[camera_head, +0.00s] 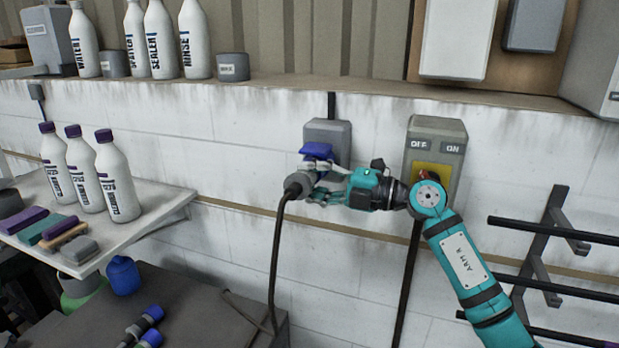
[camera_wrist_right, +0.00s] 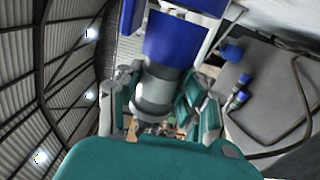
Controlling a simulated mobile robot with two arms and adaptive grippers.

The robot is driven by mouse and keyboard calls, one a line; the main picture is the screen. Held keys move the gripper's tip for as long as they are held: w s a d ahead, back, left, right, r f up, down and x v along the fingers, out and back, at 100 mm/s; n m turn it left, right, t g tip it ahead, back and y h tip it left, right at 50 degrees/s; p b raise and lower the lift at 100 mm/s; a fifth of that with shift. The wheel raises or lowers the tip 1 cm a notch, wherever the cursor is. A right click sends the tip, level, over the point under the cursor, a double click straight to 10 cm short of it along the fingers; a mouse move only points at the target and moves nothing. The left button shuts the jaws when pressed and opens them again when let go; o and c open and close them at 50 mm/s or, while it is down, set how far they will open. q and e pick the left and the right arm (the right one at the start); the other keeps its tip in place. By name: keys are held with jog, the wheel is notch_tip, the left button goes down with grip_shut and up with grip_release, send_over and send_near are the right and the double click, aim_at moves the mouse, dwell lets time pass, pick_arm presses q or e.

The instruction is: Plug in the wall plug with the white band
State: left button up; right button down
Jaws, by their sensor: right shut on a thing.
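My right gripper (camera_head: 316,190) is in front of the grey wall socket box (camera_head: 338,133) and shut on a grey plug (camera_head: 298,183). The plug's black cable (camera_head: 275,245) hangs down from it. A blue part (camera_head: 317,150) shows above the plug, in front of the box. In the right wrist view, the plug's grey body (camera_wrist_right: 158,82) lies between the fingers (camera_wrist_right: 155,112), with a pale ring near its lower end. Blue parts (camera_wrist_right: 180,40) lie beyond it. I cannot tell whether the plug is seated in the socket. My left gripper is not in view.
An OFF/ON switch box (camera_head: 437,142) stands right of the socket, behind my arm. Black rails (camera_head: 550,240) stick out at the right. Bottles (camera_head: 117,175) stand on a side shelf (camera_head: 165,205). Blue-ended pieces (camera_head: 150,316) lie on the dark surface below.

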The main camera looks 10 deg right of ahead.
aim_at(305, 191)
jog(key=shift+w+d+f, duration=0.1)
jog(key=shift+f, duration=0.05)
jog(key=shift+f+p, duration=0.25)
jog(key=shift+p, duration=0.25)
jog(key=shift+s+a+r+p, duration=0.15)
jog(key=shift+s+a+p, duration=0.55)
jog(key=shift+s, duration=0.4)
jog(key=shift+s+a, duration=0.3)
jog(key=shift+s, duration=0.1)
